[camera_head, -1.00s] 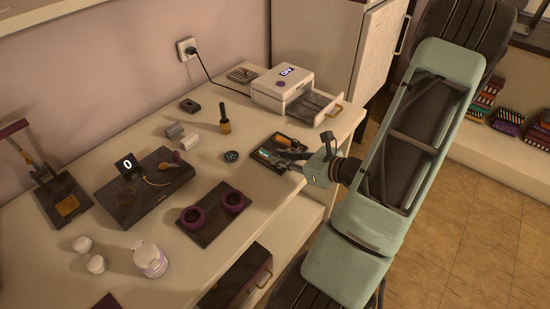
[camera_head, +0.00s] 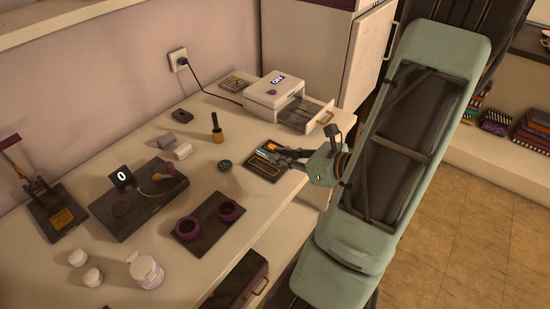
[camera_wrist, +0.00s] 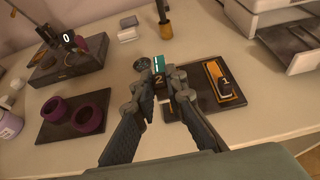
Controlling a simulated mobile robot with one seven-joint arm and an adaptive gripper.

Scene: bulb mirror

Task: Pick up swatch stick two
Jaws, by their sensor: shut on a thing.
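Swatch stick two (camera_wrist: 158,64) has a teal end and a dark label with an orange 2. In the wrist view my gripper (camera_wrist: 164,76) is shut on it, with the fingers on both sides of the stick. The dark swatch tray (camera_wrist: 198,105) lies just right of the fingers, with swatch stick one (camera_wrist: 222,82), orange and marked 1, lying in it. In the head view my gripper (camera_head: 275,154) is over the tray (camera_head: 257,174) near the table's right edge. I cannot tell how far the held stick is above the tray.
A round dark disc (camera_head: 224,164) and a brush-like bottle (camera_head: 217,134) stand left of the tray. A white device with an open drawer (camera_head: 278,92) is behind. Purple rings on a dark mat (camera_head: 212,233) lie front left. Bare tabletop separates them.

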